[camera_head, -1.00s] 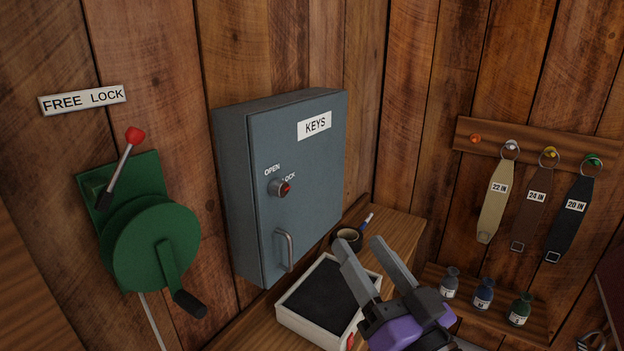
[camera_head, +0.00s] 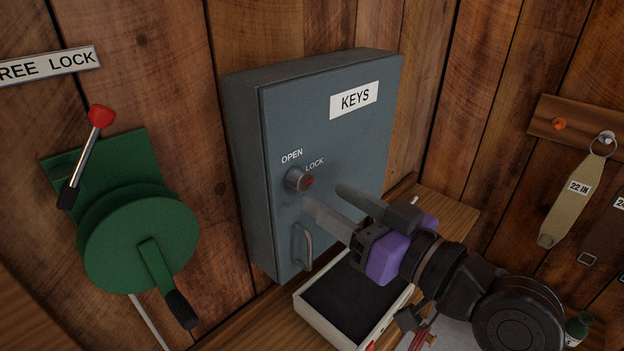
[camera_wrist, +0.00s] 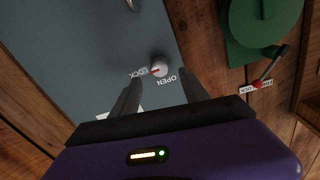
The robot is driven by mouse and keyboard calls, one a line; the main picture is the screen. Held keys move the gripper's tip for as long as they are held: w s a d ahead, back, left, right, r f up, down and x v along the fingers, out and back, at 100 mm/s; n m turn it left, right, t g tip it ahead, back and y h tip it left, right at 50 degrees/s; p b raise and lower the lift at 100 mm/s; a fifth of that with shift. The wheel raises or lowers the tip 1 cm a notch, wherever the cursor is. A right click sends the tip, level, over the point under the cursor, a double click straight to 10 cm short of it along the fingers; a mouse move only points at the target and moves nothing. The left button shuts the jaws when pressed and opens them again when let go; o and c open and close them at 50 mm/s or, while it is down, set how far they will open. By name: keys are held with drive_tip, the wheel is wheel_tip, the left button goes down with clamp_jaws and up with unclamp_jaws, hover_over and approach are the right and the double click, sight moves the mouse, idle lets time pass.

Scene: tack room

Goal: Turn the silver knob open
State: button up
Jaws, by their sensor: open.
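The silver knob (camera_head: 298,179) sits on the front of the blue-grey KEYS cabinet (camera_head: 350,140), under the printed words OPEN and LOCK. A red mark shows on the knob's right side, toward LOCK. My gripper (camera_head: 322,202) is open and empty, its fingers pointing at the cabinet front just right of and below the knob. In the wrist view the knob (camera_wrist: 159,69) lies ahead of my fingers (camera_wrist: 158,88), roughly centred in the gap between them. The fingers appear apart from the knob, not around it.
A metal handle (camera_head: 302,246) is low on the cabinet door. A green winch (camera_head: 140,240) with a red-tipped lever (camera_head: 100,117) is on the wall to the left. Below stands a white tray with a dark lining (camera_head: 350,298). A tan strap (camera_head: 572,205) hangs at right.

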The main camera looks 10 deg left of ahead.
sight(305, 183)
drive_tip(key=shift+p+x, duration=0.5)
drive_tip(key=shift+x, duration=2.25)
drive_tip(key=shift+s, duration=0.1)
clamp_jaws()
